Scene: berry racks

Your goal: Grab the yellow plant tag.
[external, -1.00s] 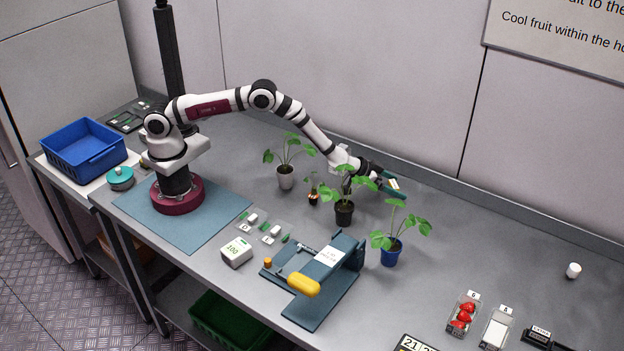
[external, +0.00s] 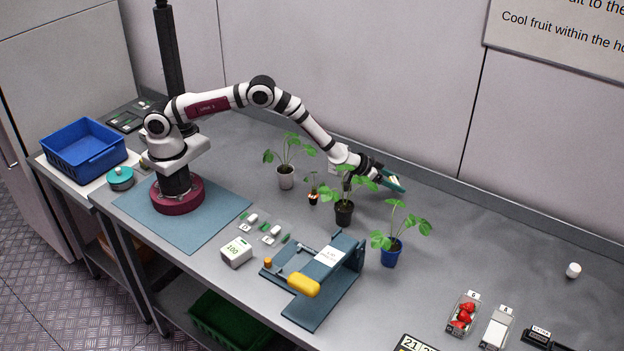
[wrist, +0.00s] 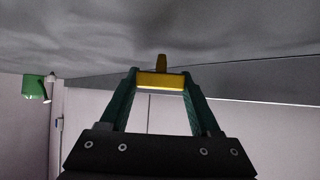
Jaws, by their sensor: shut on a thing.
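The yellow plant tag (wrist: 160,80) is between the fingertips of my gripper in the wrist view, with a narrower stem pointing up in that picture. My gripper (wrist: 159,84) is shut on it, one green finger on each side. In the external view my gripper (external: 394,183) is over the back of the bench, behind and to the right of the plant in the black pot (external: 344,213). The tag is too small to make out clearly there.
A plant in a blue pot (external: 391,256) stands in front of my gripper, and one in a grey pot (external: 286,181) stands to the left. A blue-grey stand (external: 322,311) with a yellow handle is nearer the front. The bench right of my gripper is largely clear.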

